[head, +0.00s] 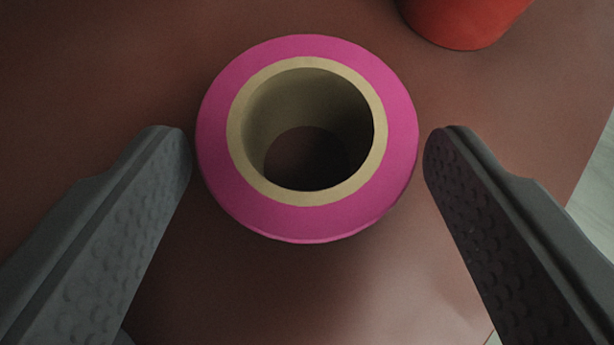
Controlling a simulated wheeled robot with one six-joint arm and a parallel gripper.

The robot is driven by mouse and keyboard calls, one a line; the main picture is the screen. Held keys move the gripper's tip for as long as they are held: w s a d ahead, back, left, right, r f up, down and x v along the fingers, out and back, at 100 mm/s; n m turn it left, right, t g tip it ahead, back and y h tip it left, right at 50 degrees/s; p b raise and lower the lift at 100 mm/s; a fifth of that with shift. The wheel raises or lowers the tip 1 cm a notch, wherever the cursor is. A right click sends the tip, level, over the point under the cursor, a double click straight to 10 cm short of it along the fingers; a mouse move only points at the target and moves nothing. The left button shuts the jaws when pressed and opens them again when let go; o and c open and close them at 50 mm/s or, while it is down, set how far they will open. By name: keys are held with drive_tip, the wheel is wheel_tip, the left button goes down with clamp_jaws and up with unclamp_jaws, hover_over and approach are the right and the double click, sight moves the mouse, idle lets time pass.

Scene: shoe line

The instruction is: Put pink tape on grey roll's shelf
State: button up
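The pink tape (302,222) is a thick pink ring around a tan core, seen from above with its hole facing me. It rests on a reddish-brown surface (400,290). My gripper (307,150) is open, with one dark grey finger on each side of the tape. Narrow gaps show between the fingertips and the tape's sides, so the fingers look apart from it. The grey roll and its shelf are not in view.
A red object (465,20), cut off by the top edge, stands on the same surface at the upper right. The surface's edge runs down the right side, with a pale floor (597,195) beyond it. The surface left of the tape is clear.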

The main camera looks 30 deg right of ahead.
drive_tip(key=shift+r, duration=0.15)
drive_tip(key=shift+s+a+r, duration=0.1)
drive_tip(key=shift+s+r, duration=0.1)
drive_tip(key=shift+s, duration=0.05)
drive_tip(key=v, duration=1.1)
drive_tip(key=shift+s+a, duration=0.1)
drive_tip(key=shift+s, duration=0.1)
